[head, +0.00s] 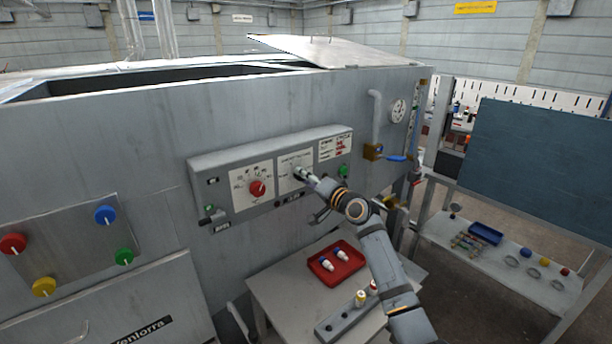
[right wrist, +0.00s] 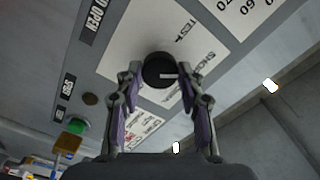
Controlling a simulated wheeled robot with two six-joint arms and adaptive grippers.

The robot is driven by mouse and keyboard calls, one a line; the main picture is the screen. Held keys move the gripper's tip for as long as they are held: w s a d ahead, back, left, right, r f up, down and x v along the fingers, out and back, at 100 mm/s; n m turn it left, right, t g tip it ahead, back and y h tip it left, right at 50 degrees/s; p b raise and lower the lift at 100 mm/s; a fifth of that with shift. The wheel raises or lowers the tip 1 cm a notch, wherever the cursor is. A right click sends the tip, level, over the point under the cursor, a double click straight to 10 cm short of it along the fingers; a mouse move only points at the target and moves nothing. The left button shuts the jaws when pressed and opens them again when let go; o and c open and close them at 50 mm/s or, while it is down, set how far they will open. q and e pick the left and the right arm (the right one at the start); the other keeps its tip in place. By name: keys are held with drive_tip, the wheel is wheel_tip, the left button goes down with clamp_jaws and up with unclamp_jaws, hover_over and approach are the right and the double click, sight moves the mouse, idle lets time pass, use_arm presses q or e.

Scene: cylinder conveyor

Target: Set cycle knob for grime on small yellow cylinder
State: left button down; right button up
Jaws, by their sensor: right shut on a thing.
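The control panel (head: 270,152) on the grey machine has a red knob (head: 257,188) with a dial and, to its right, a second dial plate (head: 290,182). My right gripper (head: 302,175) is at this second dial. In the right wrist view the gripper (right wrist: 160,78) is shut on a black knob (right wrist: 158,68), one finger on each side. The knob's white pointer line points right in that view. Print reading "TEST" and "SHOR…" shows on the plate beside it. A small yellow-topped cylinder (head: 361,298) stands in a grey rack. My left gripper is not in view.
A red tray (head: 350,273) with blue-and-white cylinders lies on the small table below the panel. A red-topped cylinder (head: 374,287) is in the rack (head: 335,329). Green buttons flank the panel.

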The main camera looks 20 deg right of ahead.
drive_tip(key=shift+m, duration=0.5)
drive_tip(key=o, duration=1.2)
drive_tip(key=shift+c, duration=0.2)
drive_tip(key=v, duration=1.2)
